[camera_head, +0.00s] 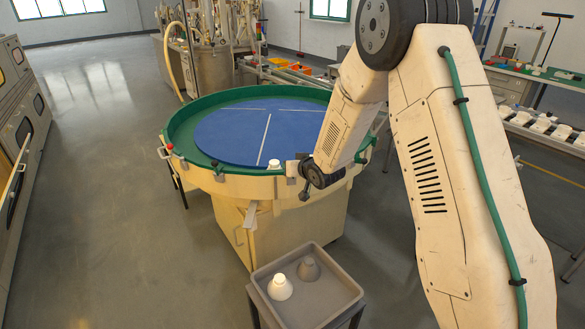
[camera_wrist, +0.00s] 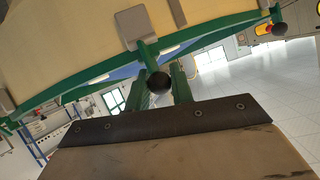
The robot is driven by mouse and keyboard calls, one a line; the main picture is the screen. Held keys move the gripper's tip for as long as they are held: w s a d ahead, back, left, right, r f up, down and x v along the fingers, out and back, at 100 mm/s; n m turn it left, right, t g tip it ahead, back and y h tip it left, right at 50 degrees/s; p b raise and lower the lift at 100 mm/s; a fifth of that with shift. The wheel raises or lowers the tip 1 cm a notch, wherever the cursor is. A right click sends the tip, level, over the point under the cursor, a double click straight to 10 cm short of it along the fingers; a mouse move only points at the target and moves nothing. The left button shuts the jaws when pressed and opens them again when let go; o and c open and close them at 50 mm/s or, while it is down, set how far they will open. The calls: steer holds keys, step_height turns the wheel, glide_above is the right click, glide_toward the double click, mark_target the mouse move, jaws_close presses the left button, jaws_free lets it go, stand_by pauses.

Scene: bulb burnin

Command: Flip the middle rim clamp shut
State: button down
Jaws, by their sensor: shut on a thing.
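The middle rim clamp has a grey plate (camera_wrist: 135,27) and a green lever that ends in a dark round knob (camera_wrist: 158,82) in the wrist view. My gripper (camera_wrist: 161,84) has its two green fingers on either side of that knob and is shut on it. In the head view my gripper (camera_head: 306,188) is at the near rim of the round table (camera_head: 235,184), beside the clamp's grey bracket (camera_head: 291,168). My wrist hides much of the clamp there, and I cannot tell the lever's exact angle.
A white piece (camera_head: 274,163) sits near the rim. A grey tray (camera_head: 341,291) with a white and a grey cone stands below the table. Floor at left is clear.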

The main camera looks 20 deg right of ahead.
steer(key=shift+w+g, duration=0.15)
steer(key=shift+g, duration=0.35)
steer(key=c, duration=1.5)
jaws_free()
steer(key=shift+c, duration=0.2)
steer(key=v, duration=0.7)
steer(key=shift+s, duration=0.35)
steer(key=shift+d+r, duration=0.1)
steer(key=shift+d, duration=0.05)
